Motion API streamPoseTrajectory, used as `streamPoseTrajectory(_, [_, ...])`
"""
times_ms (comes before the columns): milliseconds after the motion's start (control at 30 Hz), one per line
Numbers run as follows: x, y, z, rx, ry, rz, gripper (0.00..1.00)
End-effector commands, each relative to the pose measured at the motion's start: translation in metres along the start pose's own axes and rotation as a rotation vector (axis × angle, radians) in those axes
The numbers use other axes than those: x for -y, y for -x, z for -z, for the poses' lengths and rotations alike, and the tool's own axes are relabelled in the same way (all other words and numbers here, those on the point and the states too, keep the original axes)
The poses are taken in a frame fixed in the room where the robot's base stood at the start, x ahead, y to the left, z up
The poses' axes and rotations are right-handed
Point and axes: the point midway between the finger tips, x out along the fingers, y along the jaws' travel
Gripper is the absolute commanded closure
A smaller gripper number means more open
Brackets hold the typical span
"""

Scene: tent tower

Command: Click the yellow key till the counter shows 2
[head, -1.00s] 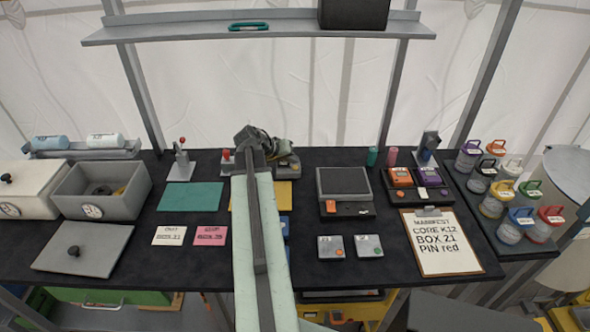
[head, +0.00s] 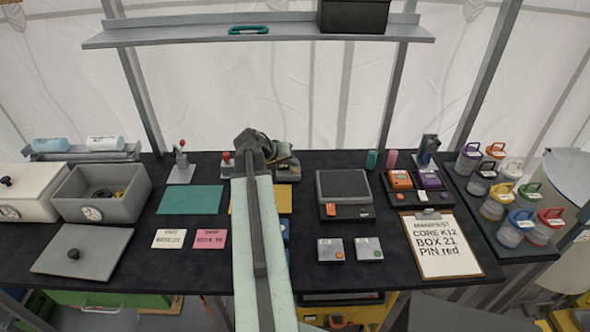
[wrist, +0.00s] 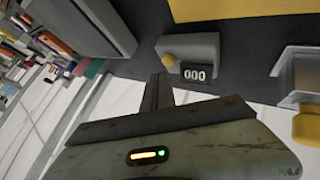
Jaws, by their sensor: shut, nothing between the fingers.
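The yellow key (wrist: 169,60) sticks out from the end of a grey block (wrist: 198,46) in the wrist view. Beside it, a small black counter (wrist: 195,74) reads 000. My gripper (wrist: 157,84) is shut and empty, its tips just below the key in the picture. A gap seems to lie between tips and key, but its depth is hard to tell. In the head view my gripper (head: 257,140) is over the back of the bench, and my arm covers the middle; I cannot make out the key there.
Another yellow knob (wrist: 307,126) is on a pale unit at the right of the wrist view. A yellow mat (head: 281,196) lies partly under my arm. A red-topped device (head: 226,160) stands close left of my gripper. A scale (head: 343,186) stands to the right.

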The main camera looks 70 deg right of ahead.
Motion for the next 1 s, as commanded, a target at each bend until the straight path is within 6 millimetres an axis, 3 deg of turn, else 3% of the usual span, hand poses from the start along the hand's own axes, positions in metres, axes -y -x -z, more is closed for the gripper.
streamPoseTrajectory(1000, [0.0036, -0.007, -0.0056, 0.0, 0.0, 0.0, 1.0])
